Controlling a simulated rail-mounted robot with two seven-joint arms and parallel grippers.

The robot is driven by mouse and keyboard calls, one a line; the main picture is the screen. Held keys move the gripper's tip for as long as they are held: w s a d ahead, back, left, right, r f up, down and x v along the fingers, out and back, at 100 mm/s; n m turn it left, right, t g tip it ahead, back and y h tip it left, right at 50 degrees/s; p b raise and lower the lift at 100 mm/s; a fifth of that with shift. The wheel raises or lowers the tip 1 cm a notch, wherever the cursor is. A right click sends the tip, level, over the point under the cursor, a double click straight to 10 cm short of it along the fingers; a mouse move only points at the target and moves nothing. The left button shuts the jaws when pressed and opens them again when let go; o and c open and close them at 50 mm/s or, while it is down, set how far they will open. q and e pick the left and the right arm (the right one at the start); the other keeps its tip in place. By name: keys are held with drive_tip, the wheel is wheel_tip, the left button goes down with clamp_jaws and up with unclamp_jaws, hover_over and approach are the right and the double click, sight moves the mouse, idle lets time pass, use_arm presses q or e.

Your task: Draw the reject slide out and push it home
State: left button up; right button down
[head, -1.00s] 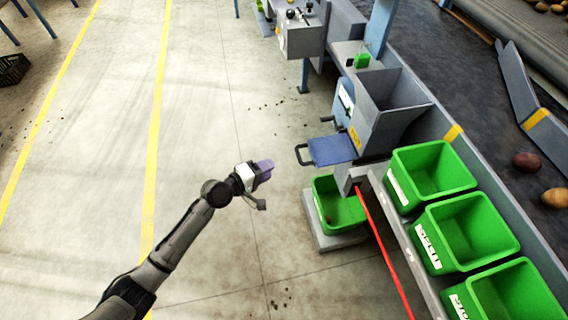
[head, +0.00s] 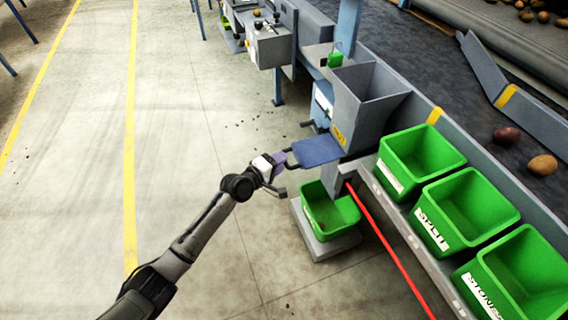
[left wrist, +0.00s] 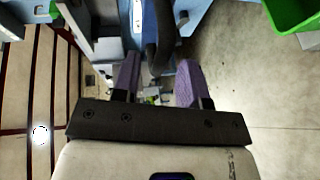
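The reject slide is a blue flat plate (head: 318,151) sticking out to the left from under the grey hopper (head: 362,105), with a dark handle loop at its outer end. My left gripper (head: 282,160) is at that handle in the head view. In the left wrist view the two purple fingers (left wrist: 158,80) are spread apart, with the dark handle bar (left wrist: 160,40) showing between them. A gap shows beside the bar, so the fingers do not look closed on it. In the head view my fingers partly hide the handle. My right gripper is not in view.
A green crate (head: 310,190) stands on a grey base below the slide. Green bins (head: 405,177) line the grader's side at right, and a red bar (head: 390,250) slants below them. The floor left of my arm is clear.

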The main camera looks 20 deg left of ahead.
use_arm(q)
drive_tip(key=shift+b+x, duration=0.4)
drive_tip(key=shift+x, duration=0.8)
drive_tip(key=shift+c, duration=0.3)
clamp_jaws()
